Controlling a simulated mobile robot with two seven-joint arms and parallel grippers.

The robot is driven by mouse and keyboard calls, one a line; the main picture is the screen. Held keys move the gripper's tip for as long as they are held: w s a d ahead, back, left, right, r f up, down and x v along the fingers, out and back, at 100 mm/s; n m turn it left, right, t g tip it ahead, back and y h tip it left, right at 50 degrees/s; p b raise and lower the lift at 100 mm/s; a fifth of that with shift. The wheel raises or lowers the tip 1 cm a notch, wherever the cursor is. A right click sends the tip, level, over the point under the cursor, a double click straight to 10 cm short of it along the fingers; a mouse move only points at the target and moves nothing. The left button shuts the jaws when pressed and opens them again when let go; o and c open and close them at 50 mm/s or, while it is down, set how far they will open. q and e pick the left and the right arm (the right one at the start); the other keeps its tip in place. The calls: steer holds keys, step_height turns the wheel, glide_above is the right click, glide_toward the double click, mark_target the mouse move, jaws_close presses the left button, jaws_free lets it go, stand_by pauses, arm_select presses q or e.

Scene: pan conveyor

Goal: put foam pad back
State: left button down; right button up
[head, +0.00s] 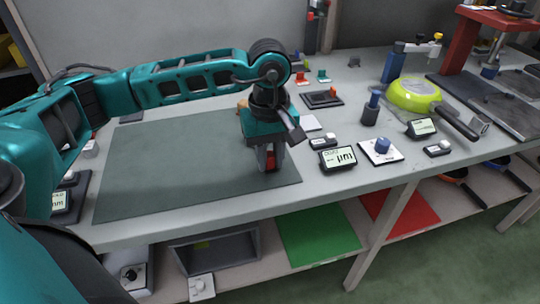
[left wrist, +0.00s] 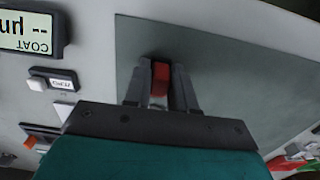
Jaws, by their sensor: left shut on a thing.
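My left gripper (head: 268,162) reaches down over the dark green mat (head: 160,165), near the mat's right front corner. It is shut on a small red block (head: 271,160). In the left wrist view the red block (left wrist: 160,78) shows between the two dark fingers (left wrist: 160,90), above the mat (left wrist: 215,65). I cannot tell whether this block is the foam pad, nor whether it touches the mat. My right gripper is not in view.
Right of the mat stand a display (head: 338,159), a blue-knobbed box (head: 381,151) and a dark cup (head: 370,112). A lime-green pan (head: 413,96) lies farther right. Green (head: 318,232) and red (head: 400,212) sheets lie on the lower shelf. Most of the mat is clear.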

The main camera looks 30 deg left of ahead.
mark_target(269, 155)
arm_select(q)
steer(key=shift+f, duration=0.15)
steer(key=c, duration=0.9)
jaws_free()
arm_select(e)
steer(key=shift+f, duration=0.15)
arm_select(q)
steer(key=shift+r, duration=0.45)
step_height(269, 155, up, 12)
steer(key=shift+f+p, duration=0.2)
steer(key=shift+p, duration=0.55)
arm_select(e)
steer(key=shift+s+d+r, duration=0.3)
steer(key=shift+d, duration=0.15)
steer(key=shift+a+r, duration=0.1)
